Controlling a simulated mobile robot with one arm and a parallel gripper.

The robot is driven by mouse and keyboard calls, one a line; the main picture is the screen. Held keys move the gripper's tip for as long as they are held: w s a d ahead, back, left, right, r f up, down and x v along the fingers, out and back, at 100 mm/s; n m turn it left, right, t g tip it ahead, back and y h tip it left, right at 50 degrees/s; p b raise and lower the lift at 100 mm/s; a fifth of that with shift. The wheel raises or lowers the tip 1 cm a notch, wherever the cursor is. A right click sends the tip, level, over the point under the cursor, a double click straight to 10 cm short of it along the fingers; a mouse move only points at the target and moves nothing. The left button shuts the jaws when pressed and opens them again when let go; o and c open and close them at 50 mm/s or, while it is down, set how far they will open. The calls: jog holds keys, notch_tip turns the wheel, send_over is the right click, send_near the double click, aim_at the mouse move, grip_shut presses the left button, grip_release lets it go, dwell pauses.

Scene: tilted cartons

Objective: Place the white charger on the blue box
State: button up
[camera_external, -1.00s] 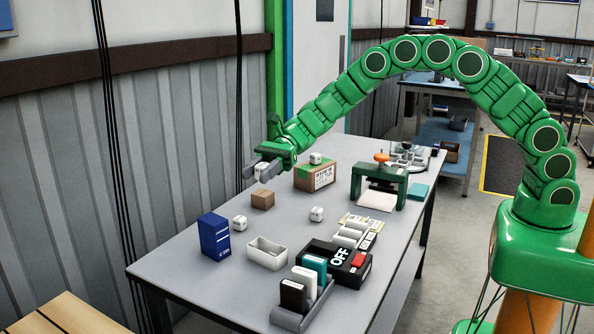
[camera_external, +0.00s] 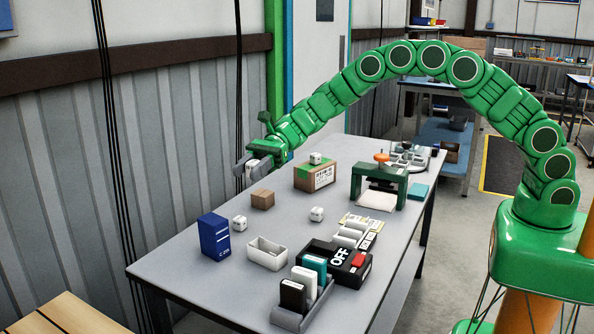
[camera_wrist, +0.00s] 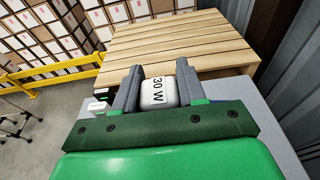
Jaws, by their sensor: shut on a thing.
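My gripper (camera_external: 246,172) is shut on a white charger, held in the air above the far left edge of the table. In the wrist view the charger (camera_wrist: 158,95), marked "30 W", sits between the two grey fingers (camera_wrist: 159,70). The blue box (camera_external: 214,237) stands upright at the table's left edge, nearer the camera than my gripper and apart from it. Other white chargers are in view: one on the table beside the blue box (camera_external: 240,223), one mid-table (camera_external: 316,214) and one on a carton (camera_external: 316,158).
A small brown box (camera_external: 262,199) and a larger carton (camera_external: 319,178) stand behind the blue box. A green press (camera_external: 379,184) stands to the right. A wooden pallet (camera_wrist: 180,42) lies beyond the table.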

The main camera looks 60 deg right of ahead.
aim_at(208, 222)
jog(key=w+a+f, duration=0.1)
jog(key=w+f, duration=0.1)
jog(key=w+a+f, duration=0.1)
jog(key=w+f, duration=0.1)
jog(key=w, duration=0.1)
jog(key=w+a+f, duration=0.2)
jog(key=w, duration=0.1)
jog(key=shift+w+a, duration=0.1)
jog(key=shift+w, duration=0.05)
jog(key=shift+w+a+f, duration=0.25)
jog(key=shift+w+f, duration=0.15)
jog(key=shift+f, duration=0.35)
jog(key=shift+w+a+f, duration=0.2)
jog(key=shift+w+f, duration=0.15)
jog(key=shift+w, duration=0.05)
jog(key=shift+w+a+f, duration=0.1)
jog(key=shift+w+f, duration=0.1)
jog(key=shift+f, duration=1.6)
jog(key=shift+f, duration=0.15)
jog(key=o, duration=1.2)
jog(key=shift+c, duration=0.2)
